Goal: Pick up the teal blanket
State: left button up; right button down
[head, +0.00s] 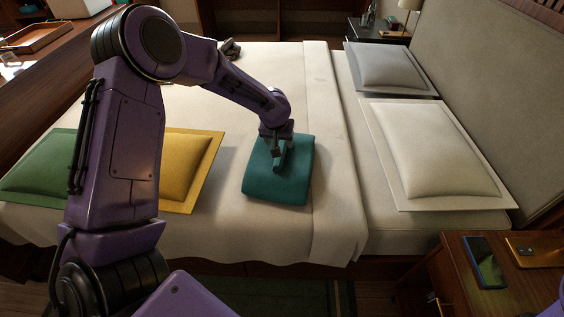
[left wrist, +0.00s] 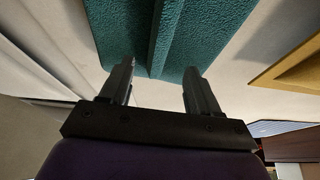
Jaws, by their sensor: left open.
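The teal blanket (head: 283,184) lies folded on the bed, near its front edge in the head view. My left gripper (head: 275,165) is at the blanket's upper left part, with the arm reaching over from the left. In the left wrist view the blanket (left wrist: 205,25) fills the top middle, with a raised fold running along it. The two fingers of my left gripper (left wrist: 160,88) are spread apart, with the fold between their tips. Nothing is clearly held. I cannot tell whether the fingers touch the cloth. My right gripper does not show.
A yellow pillow (head: 190,170) and a green pillow (head: 40,170) lie left of the blanket on the bed (head: 235,235). Two pale pillows lie right, by the headboard (head: 480,70). A nightstand (head: 465,290) with a phone stands at the lower right.

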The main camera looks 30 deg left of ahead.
aim_at(281, 146)
pick_arm(q)
jog(key=x, duration=0.4)
jog(key=shift+d+f, duration=0.15)
jog(key=c, duration=0.3)
grip_shut()
dwell(0.8)
